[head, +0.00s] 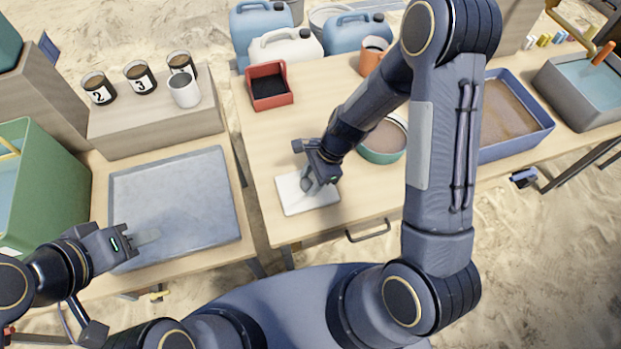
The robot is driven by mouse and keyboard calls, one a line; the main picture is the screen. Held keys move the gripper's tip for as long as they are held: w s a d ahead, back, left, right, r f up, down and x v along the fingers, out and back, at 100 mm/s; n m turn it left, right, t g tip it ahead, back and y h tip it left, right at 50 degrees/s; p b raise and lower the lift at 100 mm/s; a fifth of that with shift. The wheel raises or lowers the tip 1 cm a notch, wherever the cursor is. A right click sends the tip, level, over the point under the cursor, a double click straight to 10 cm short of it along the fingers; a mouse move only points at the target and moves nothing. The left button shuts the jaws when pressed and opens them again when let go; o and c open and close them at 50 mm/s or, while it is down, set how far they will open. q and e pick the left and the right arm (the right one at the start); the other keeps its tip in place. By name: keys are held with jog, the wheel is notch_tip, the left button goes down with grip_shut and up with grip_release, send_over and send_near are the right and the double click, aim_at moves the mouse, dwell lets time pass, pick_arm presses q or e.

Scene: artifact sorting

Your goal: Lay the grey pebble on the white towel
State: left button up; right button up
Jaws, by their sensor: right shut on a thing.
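The white towel (292,197) lies flat on the wooden table near its front edge. My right gripper (312,184) is low over the towel, pointing down. It is shut on the grey pebble (306,184), which is partly hidden by the fingers. I cannot tell whether the pebble touches the towel. My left gripper (147,237) is over the left part of the grey tray (195,200), with nothing visible in it. Its finger gap does not show clearly.
A red box (268,87) with dark contents stands behind the towel. A green round bowl (383,152) is right of the towel, partly behind my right arm. A blue tray of brown material (545,125) lies further right. Numbered cups (98,89) stand on a wooden block at left.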

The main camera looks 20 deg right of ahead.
jog(key=shift+f, duration=0.15)
jog(key=o, duration=1)
jog(key=shift+c, duration=0.2)
jog(key=shift+r, duration=0.2)
